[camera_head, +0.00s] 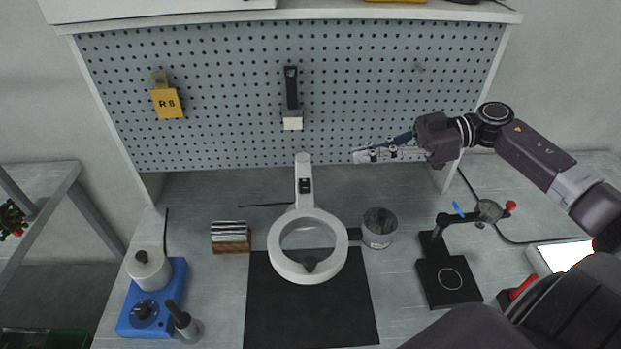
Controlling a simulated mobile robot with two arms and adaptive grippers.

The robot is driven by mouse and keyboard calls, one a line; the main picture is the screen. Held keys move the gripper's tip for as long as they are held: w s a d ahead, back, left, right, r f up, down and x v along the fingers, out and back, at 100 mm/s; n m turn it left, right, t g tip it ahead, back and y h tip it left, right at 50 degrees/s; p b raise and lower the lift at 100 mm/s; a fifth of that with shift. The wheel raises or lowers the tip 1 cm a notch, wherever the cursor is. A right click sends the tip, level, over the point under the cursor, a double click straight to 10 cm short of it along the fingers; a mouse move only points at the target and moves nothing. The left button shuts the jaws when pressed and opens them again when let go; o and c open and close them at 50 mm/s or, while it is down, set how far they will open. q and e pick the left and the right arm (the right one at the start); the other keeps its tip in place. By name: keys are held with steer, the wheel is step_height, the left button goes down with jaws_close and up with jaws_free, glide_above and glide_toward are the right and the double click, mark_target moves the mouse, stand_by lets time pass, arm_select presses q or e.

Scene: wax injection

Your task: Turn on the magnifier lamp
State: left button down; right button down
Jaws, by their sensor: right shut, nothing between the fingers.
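The magnifier lamp (336,272) is white, with a round ring head and a short arm running up toward the pegboard. I cannot tell from the lens whether the lamp is lit. My right gripper (360,156) comes in from the right, pointing left, in front of the pegboard. It is shut and empty, to the right of the lamp's arm and apart from it. My left gripper is not in view.
A black mat (310,318) lies under the lamp. A grey tin (379,228) stands right of the ring, a wooden rack (231,238) left of it. A blue heater unit (152,297) is at the left, a black stand (447,277) at the right. The pegboard (230,90) closes the back.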

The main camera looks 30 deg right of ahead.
steer(key=shift+a, duration=0.1)
stand_by(0.3)
steer(key=p, duration=0.3)
glide_above(304, 186)
steer(key=s+d, duration=0.1)
steer(key=d, duration=0.1)
steer(key=f, duration=0.5)
steer(key=f+p, duration=0.1)
steer(key=shift+s+d+f, duration=0.2)
steer(key=shift+d+f, duration=0.05)
